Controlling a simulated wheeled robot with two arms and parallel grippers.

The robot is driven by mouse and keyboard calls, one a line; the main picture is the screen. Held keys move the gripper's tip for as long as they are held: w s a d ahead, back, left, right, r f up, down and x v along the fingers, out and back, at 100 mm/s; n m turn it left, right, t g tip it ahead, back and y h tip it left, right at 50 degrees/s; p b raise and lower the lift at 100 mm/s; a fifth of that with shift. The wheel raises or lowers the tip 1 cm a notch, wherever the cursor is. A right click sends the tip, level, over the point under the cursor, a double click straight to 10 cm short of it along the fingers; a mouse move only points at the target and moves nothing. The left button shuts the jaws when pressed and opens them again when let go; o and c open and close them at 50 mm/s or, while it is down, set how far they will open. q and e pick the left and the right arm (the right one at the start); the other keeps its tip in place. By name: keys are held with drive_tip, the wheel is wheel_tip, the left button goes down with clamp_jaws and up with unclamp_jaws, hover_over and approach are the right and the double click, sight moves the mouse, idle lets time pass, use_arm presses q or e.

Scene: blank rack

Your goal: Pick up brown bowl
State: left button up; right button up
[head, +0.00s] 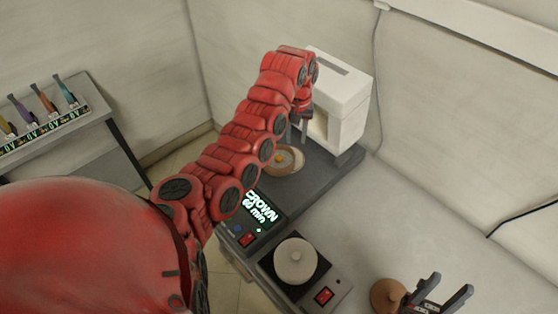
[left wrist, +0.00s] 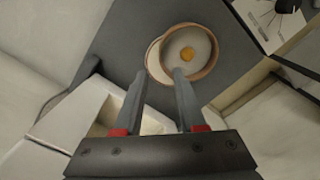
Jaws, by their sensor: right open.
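A round bowl with a brown rim (head: 297,158) sits on the dark grey surface in front of the white machine. It holds something pale with an orange centre. In the left wrist view the brown-rimmed bowl (left wrist: 211,65) is just beyond the fingertips, partly overlapping a pale disc beneath or beside it. My left gripper (head: 298,136) is above the bowl with its fingers pointing down. My right gripper (head: 452,284) is open at the lower right.
A brown round object (head: 385,296) lies beside my right gripper; I cannot tell whether it is a bowl or lid. A white machine (head: 350,95) stands close behind my left gripper. A pale lidded pot (head: 296,260) sits on a black plate. A rack (head: 50,125) stands left.

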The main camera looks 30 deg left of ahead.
use_arm(q)
wheel_tip(320, 180, down, 4)
drive_tip(key=shift+r, duration=0.15)
drive_tip(key=shift+w+f+b, duration=0.1)
drive_tip(key=shift+f+b, duration=0.2)
drive_tip(key=shift+f, duration=0.5)
drive_tip(key=shift+a+f+p, duration=0.15)
drive_tip(key=shift+p, duration=0.25)
wheel_tip(320, 180, down, 2)
drive_tip(key=shift+w+f+p, duration=0.1)
drive_tip(key=shift+f+p, duration=0.1)
drive_tip(key=shift+p, duration=0.45)
drive_tip(key=shift+f, duration=0.55)
clamp_jaws()
